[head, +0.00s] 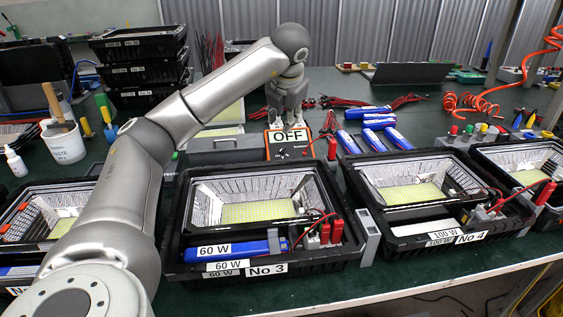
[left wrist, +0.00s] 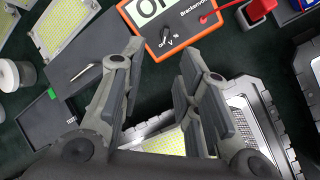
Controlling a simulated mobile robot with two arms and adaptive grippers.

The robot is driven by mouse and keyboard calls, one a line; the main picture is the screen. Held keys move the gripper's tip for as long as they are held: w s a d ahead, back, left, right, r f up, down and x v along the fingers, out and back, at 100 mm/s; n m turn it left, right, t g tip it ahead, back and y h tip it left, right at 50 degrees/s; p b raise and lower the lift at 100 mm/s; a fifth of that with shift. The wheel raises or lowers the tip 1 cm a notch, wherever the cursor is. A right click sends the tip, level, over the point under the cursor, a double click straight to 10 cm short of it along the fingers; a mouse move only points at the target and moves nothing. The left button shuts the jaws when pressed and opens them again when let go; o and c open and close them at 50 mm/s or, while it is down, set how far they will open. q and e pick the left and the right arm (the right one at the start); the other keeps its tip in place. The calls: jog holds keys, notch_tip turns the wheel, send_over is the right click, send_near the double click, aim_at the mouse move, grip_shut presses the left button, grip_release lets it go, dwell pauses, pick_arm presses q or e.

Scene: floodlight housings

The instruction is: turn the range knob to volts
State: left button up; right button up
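The orange meter (head: 274,152) stands on the green bench behind the No 3 tray, its display (head: 289,135) reading OFF. Its small dark range knob (head: 283,152) is below the display. In the left wrist view the meter (left wrist: 191,34) is at the top, partly cut off, with the knob (left wrist: 166,36) beside OFF, V and other small marks. I cannot tell the pointer's exact direction. My left gripper (head: 290,101) is above and behind the meter, pointing down. In the left wrist view its fingers (left wrist: 163,55) are apart and empty, not on the knob. My right gripper is not in view.
The No 3 tray (head: 330,262) and No 4 tray (head: 440,239) hold floodlight housings in front. Blue battery packs (head: 385,136) lie right of the meter. A red plug (left wrist: 259,8) and lead sit beside it.

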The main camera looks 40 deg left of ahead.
aim_at(281, 149)
pick_arm(q)
jog(key=b+x, duration=0.1)
jog(key=x, duration=0.3)
jog(key=b+x, duration=0.1)
jog(key=x, duration=0.4)
jog(key=d+b+x, duration=0.1)
jog(key=x, duration=0.3)
jog(key=shift+s+a+f, duration=0.1)
jog(key=shift+s+f, duration=0.15)
jog(key=shift+f, duration=0.15)
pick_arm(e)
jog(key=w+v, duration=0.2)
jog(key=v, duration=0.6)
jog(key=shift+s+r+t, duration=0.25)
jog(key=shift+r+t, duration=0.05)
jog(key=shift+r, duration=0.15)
pick_arm(q)
jog(key=shift+c, duration=0.4)
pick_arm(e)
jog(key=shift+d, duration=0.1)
pick_arm(q)
grip_shut()
